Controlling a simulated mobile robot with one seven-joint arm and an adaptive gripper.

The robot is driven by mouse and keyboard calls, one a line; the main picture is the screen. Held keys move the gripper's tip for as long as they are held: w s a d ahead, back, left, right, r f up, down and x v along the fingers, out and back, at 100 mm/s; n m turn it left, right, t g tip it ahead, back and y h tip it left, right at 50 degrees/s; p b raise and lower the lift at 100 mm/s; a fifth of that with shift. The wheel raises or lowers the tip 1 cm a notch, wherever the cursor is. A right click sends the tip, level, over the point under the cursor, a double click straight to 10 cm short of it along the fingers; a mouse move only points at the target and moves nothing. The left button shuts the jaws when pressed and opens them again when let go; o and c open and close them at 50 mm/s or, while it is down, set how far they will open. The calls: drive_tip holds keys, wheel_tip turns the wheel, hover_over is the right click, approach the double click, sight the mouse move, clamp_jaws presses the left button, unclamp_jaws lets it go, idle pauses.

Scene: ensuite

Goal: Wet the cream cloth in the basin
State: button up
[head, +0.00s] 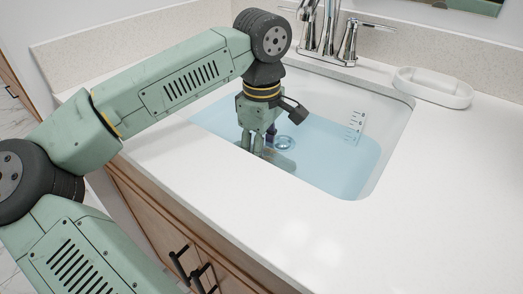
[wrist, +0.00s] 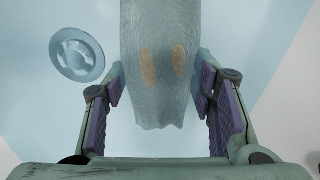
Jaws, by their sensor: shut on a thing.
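The basin (head: 388,125) is set in the white counter and holds clear blue water (head: 335,160). My gripper (head: 258,148) points down into it, with its fingertips at or under the water. In the wrist view, the cloth (wrist: 158,95) hangs between the two fingers of my gripper (wrist: 160,75). It looks grey-green there, with two tan patches, and its lower edge is ragged. My gripper is shut on it. In the head view the cloth is mostly hidden by the gripper; a greyish shape shows under the water beside the fingers.
The round drain (head: 285,143) lies close to the gripper; it also shows in the wrist view (wrist: 77,55). A chrome faucet (head: 328,35) stands behind the basin. An empty white soap dish (head: 433,88) sits at the back right. The front counter (head: 300,230) is clear.

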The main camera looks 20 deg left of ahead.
drive_tip(key=shift+d, duration=0.1)
drive_tip(key=shift+s+d, duration=0.2)
drive_tip(key=shift+d, duration=0.25)
idle(0.4)
drive_tip(key=shift+w+a, duration=0.25)
drive_tip(key=shift+a, duration=0.3)
drive_tip(key=shift+r, duration=0.15)
wheel_tip(320, 180, up, 18)
drive_tip(key=p, duration=1.2)
drive_tip(key=shift+f+p, duration=0.2)
drive_tip(key=shift+p, duration=0.2)
